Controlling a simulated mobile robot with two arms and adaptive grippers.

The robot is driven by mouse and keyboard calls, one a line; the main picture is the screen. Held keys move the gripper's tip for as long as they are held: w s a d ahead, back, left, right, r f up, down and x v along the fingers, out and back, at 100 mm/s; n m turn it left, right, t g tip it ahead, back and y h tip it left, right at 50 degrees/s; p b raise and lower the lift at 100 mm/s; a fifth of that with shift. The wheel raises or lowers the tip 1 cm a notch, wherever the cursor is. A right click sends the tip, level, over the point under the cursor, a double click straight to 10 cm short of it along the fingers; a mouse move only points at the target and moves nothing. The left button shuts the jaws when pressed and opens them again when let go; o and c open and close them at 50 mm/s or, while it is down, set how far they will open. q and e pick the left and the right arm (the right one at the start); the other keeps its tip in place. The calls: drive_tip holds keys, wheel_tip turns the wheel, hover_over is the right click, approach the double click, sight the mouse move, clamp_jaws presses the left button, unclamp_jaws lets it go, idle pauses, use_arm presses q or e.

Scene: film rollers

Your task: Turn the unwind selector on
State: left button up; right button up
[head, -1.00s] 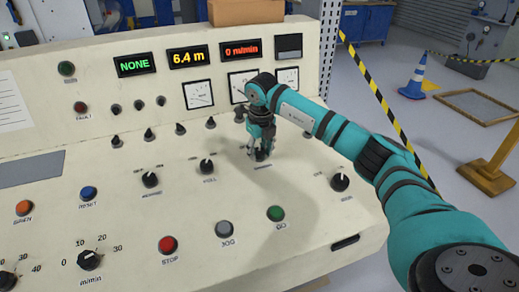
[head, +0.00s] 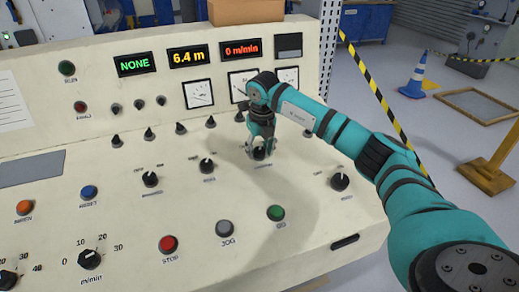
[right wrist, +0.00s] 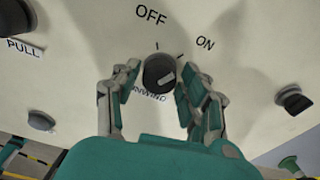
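The unwind selector is a black knob (right wrist: 158,72) with OFF and ON marks behind it; in the head view it (head: 260,153) sits at the right of the console's middle row. Its white mark looks slanted toward the right, the ON side, though the exact setting is hard to read. My right gripper (head: 261,147) is over the selector, pointing down. In the right wrist view its fingers (right wrist: 159,80) stand on both sides of the knob, very near it, with thin gaps. My left gripper is not in view.
A PULL knob (head: 207,167) stands left of the selector and another black knob (head: 340,181) to the right. The green GO (head: 275,213), grey JOG (head: 225,229) and red STOP (head: 167,245) buttons lie nearer the front. Small knobs line the upper row.

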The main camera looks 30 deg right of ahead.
sight(261, 154)
drive_tip(key=shift+o, duration=1)
drive_tip(key=shift+r, duration=0.15)
wheel_tip(261, 154, up, 12)
drive_tip(key=s, duration=0.1)
drive_tip(key=shift+s+a+f, duration=0.2)
drive_tip(key=shift+s+a, duration=0.05)
drive_tip(key=shift+s, duration=0.15)
drive_tip(key=shift+f, duration=0.1)
